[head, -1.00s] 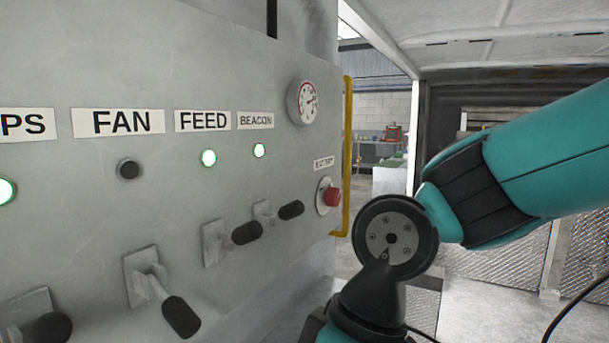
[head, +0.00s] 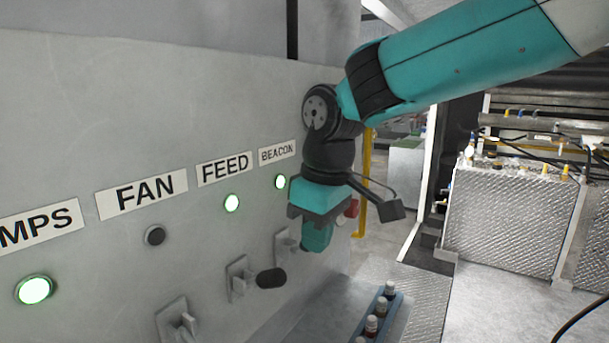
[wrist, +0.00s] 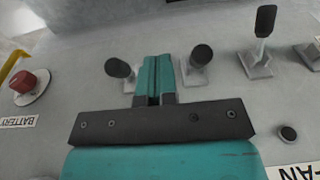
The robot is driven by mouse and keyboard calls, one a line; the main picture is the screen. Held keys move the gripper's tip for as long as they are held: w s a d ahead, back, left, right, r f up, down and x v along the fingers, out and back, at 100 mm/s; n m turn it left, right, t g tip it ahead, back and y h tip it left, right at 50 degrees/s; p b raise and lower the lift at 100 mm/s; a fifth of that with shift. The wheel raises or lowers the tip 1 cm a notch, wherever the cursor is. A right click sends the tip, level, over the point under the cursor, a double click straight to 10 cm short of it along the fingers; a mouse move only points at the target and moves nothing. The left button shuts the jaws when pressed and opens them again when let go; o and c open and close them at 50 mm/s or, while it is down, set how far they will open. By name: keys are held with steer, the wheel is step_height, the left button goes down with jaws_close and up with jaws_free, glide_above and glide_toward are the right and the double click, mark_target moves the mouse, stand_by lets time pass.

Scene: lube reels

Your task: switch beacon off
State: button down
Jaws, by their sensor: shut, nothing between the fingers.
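The beacon lamp (head: 280,182) glows green under the BEACON label (head: 277,152). The beacon switch (head: 284,243) is below it, its black handle hidden behind my gripper (head: 317,240) in the head view. In the wrist view, the beacon switch's black knob (wrist: 118,67) is just left of my gripper's fingertips (wrist: 157,64). The feed switch's knob (wrist: 202,54) is just right of them. My gripper is shut and empty, close to the panel between these two knobs. I cannot tell whether it touches either.
The feed switch (head: 270,278) and its lit lamp (head: 232,203) are to the left. The fan lamp (head: 155,236) is dark. A red knob (wrist: 24,81) by the BATTERY label is left in the wrist view. A rack of small bottles (head: 372,325) is below right.

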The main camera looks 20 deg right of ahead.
steer(key=w+d+r+h+p, duration=0.1)
steer(key=w+r+p, duration=0.2)
steer(key=w+r, duration=0.4)
steer(key=shift+w+d+r+p, duration=0.25)
steer(key=shift+w+r+p, duration=0.1)
steer(key=shift+r, duration=0.3)
steer(key=f+p, duration=0.1)
steer(key=f, duration=0.2)
steer(key=f+p, duration=0.1)
steer(key=f, duration=0.2)
steer(key=f+p, duration=0.1)
steer(key=f, duration=0.3)
steer(key=shift+w, duration=0.4)
